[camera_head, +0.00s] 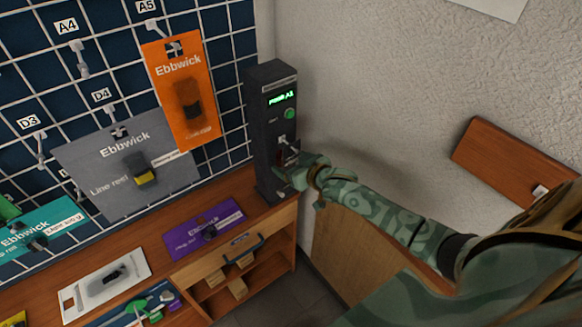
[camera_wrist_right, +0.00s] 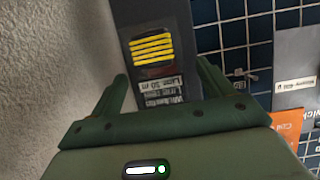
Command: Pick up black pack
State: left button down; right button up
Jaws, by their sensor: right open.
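I cannot pick out a separate black pack for certain. In the right wrist view, a dark grey body with a yellow ridged block (camera_wrist_right: 152,48) and a white printed label (camera_wrist_right: 158,92) lies ahead of my right gripper (camera_wrist_right: 165,82), between its open fingers. I cannot tell whether this is the pack or part of the black upright unit. In the head view, my right gripper (camera_head: 284,176) is at the lower front of that black unit (camera_head: 262,110), which has a lit green display. Its fingertips are partly hidden there. My left gripper is not in view.
An orange pack (camera_head: 193,120) and a grey pack (camera_head: 105,185) hang on the wire grid. A teal pack (camera_head: 60,222) is at left. A purple pack (camera_head: 185,240) and a white pack (camera_head: 128,262) lie on the wooden bench (camera_head: 255,215). A plaster wall (camera_head: 370,80) stands at right.

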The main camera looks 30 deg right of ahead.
jog(key=shift+w+f, duration=0.2)
jog(key=shift+w, duration=0.3)
jog(key=shift+s, duration=0.1)
jog(key=shift+c, duration=0.9)
jog(key=c, duration=1)
jog(key=shift+r, duration=0.5)
jog(key=s+d+p, duration=0.1)
jog(key=s+p, duration=0.1)
jog(key=s, duration=1.6)
jog(key=shift+d+r+p, duration=0.2)
jog(key=shift+r+p, duration=0.1)
